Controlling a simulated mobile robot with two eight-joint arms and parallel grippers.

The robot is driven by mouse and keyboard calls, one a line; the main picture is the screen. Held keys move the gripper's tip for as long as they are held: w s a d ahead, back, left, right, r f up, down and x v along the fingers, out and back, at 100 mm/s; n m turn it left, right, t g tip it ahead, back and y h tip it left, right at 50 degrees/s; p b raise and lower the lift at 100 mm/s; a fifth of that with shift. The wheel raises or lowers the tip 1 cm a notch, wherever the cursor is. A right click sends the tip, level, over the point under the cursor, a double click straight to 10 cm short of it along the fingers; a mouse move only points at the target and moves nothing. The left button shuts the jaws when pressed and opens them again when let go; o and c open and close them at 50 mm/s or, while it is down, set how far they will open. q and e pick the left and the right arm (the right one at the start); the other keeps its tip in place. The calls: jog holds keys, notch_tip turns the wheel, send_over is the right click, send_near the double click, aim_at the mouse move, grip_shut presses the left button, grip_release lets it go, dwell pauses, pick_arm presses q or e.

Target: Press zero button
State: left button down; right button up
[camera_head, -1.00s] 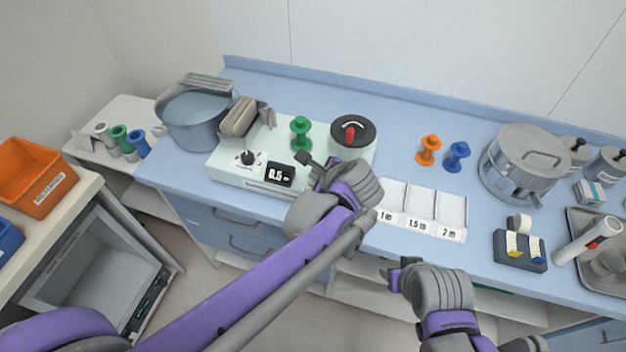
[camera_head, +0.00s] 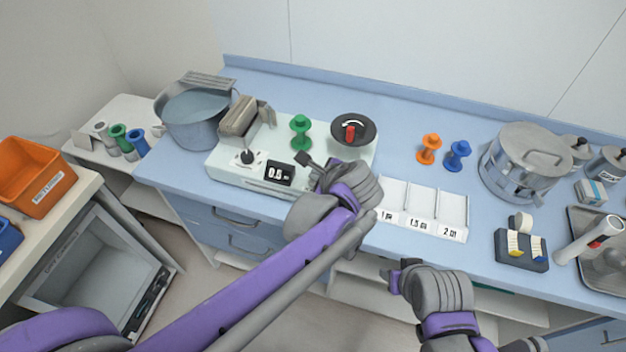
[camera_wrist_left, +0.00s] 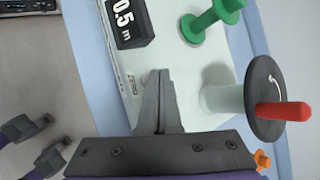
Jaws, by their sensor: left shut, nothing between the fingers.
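A pale instrument (camera_head: 225,165) stands on the blue counter, with a black display (camera_head: 280,173) reading about 0.5 m. The display also shows in the left wrist view (camera_wrist_left: 130,22). My left gripper (camera_head: 303,159) is shut and empty, over the instrument's front just right of the display. In the left wrist view its fingertips (camera_wrist_left: 158,76) are close to the panel beside a small printed label (camera_wrist_left: 131,84). I cannot make out the zero button; the fingers may hide it. Whether the tips touch the panel I cannot tell. My right gripper (camera_head: 398,275) is open and empty before the counter's front edge.
A green knob-shaped piece (camera_head: 301,132) and a round black dial with a red handle (camera_head: 351,132) stand close behind the left gripper. A black knob (camera_head: 247,157) is left of the display. A white compartment tray (camera_head: 425,234) lies to the right.

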pick_arm(q)
jog(key=shift+f, duration=0.45)
pick_arm(e)
jog(key=shift+s+f, duration=0.1)
jog(key=shift+f, duration=0.3)
dwell(0.6)
pick_arm(q)
jog(key=shift+r+p, duration=0.3)
jog(key=shift+r, duration=0.55)
pick_arm(e)
jog(key=shift+w+r, duration=0.25)
jog(key=shift+r, duration=0.45)
pick_arm(q)
jog(key=shift+r, duration=0.1)
jog(key=shift+r+p, duration=0.35)
jog(key=shift+r, duration=0.25)
jog(key=shift+r+p, duration=1.05)
jog(key=shift+r, duration=0.85)
jog(key=shift+f, duration=0.1)
pick_arm(e)
jog(key=r, duration=0.1)
jog(key=w+r, duration=0.1)
jog(key=r, duration=0.1)
jog(key=shift+w+r, duration=0.3)
jog(key=shift+r, duration=0.1)
pick_arm(q)
jog(key=shift+s, duration=0.1)
pick_arm(e)
jog(key=shift+s, duration=0.1)
